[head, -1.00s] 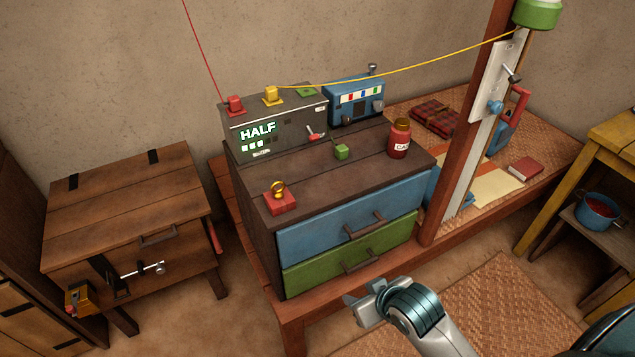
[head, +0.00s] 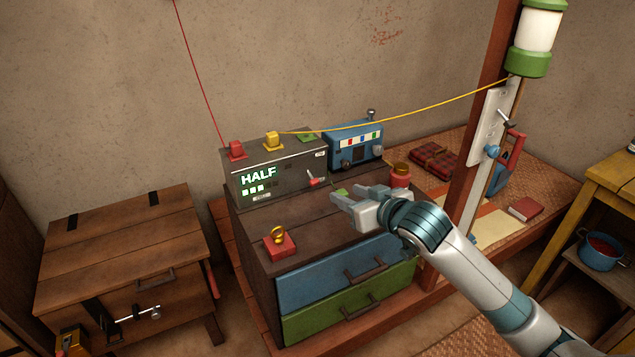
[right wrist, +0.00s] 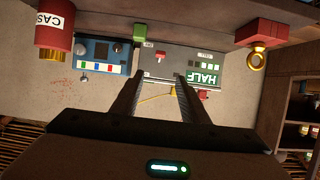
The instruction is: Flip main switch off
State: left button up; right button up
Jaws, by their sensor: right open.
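A grey box (head: 290,181) with a lit HALF display stands at the back of the dark drawer chest. A small red-tipped lever switch (head: 313,180) sits on the right of its front face. The switch also shows in the right wrist view (right wrist: 160,57), just beyond the gap between my fingers. Its label is too small to read. My right gripper (head: 350,195) is open and empty above the chest top, to the right and in front of the switch, apart from it. My left gripper is out of view.
A blue radio-like box (head: 353,145) stands right of the grey box. A red canister (head: 400,176) and a mostly hidden green cube (head: 341,191) are near my right gripper. A red block with a gold ring (head: 279,245) sits at the front left. A yellow cable (head: 440,105) runs above.

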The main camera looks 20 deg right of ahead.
jog(key=shift+w, duration=0.5)
jog(key=p, duration=0.3)
send_near(315, 181)
jog(key=x, duration=0.6)
jog(key=shift+w, duration=0.4)
jog(key=shift+w+a+f, duration=0.1)
jog(key=shift+w+f, duration=0.1)
jog(key=shift+w, duration=0.15)
jog(key=shift+w+f, duration=0.2)
jog(key=shift+w, duration=0.2)
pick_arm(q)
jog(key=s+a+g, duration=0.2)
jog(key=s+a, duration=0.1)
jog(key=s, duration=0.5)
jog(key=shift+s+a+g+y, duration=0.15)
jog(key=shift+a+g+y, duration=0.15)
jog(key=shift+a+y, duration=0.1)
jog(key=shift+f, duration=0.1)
pick_arm(e)
grip_shut()
